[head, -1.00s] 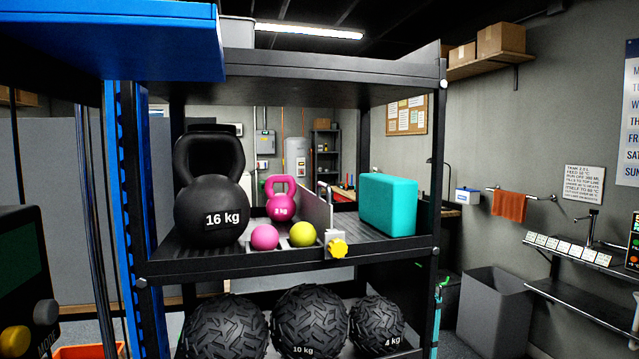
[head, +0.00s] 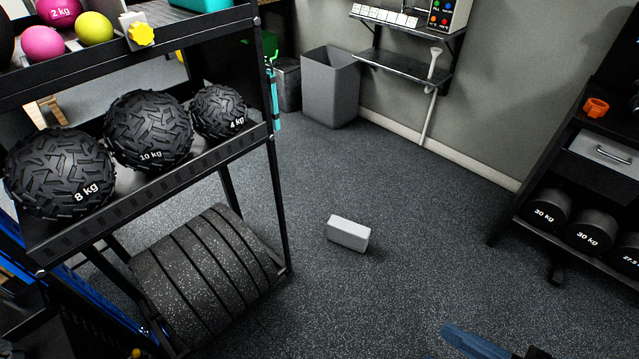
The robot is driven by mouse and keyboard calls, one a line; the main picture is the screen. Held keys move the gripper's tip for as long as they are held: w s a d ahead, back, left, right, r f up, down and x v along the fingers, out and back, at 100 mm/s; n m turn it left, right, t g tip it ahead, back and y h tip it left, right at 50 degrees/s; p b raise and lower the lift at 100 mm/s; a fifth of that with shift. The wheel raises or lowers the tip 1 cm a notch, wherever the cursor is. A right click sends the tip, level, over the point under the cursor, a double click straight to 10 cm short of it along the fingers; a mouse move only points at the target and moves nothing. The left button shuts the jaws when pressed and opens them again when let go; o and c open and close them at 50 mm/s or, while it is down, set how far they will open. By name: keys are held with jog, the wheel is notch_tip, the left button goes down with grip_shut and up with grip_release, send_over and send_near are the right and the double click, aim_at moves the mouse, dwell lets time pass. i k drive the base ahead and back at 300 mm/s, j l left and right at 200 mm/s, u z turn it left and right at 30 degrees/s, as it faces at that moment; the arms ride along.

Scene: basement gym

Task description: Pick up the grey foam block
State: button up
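The grey foam block (head: 348,233) is a small light-grey brick. It lies on the dark speckled floor near the middle of the head view, to the right of the black rack. Nothing touches it, and its top and front sides show. A blue-grey piece shows at the bottom edge, right of centre, with a dark part beside it; I cannot tell which part it is. My gripper's fingers cannot be made out.
The black rack (head: 262,140) with tread-patterned balls and rubber bumper plates (head: 205,270) stands left. A grey bin (head: 331,88) stands at the back wall. A dumbbell rack (head: 524,215) stands right. The floor around the block is clear.

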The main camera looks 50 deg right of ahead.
aim_at(353, 236)
jog(key=i+l+z, duration=0.4)
jog(key=l, duration=0.35)
jog(key=i+l+z, duration=0.35)
jog(key=l, duration=0.25)
jog(key=i+l+z, duration=0.4)
jog(key=i, duration=0.25)
jog(key=l, duration=0.1)
